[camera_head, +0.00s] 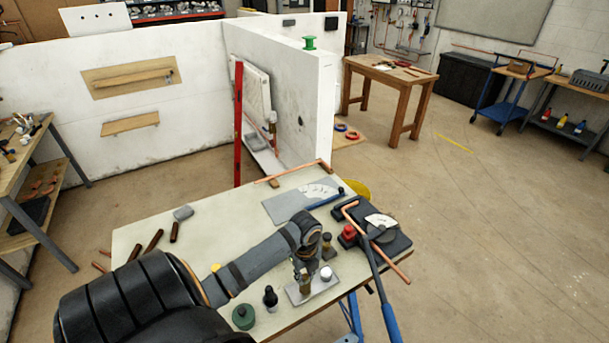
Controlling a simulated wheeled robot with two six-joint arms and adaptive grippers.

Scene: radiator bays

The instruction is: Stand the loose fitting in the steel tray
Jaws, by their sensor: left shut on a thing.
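The steel tray (318,289) lies near the front right of the workbench. My left gripper (304,272) points down over the tray's left part and is shut on a small brass fitting (305,286). The fitting looks upright at the tray, but I cannot tell whether it touches the tray floor. A white-topped piece (326,273) stands in the tray to the right of the gripper. Another brass-coloured piece (327,241) stands behind the tray. My right gripper is not in view.
A black bottle (270,297) and a green round tin (243,316) stand left of the tray. A pipe bender (384,236) with a copper pipe lies to the right. A grey sheet (290,203) lies behind.

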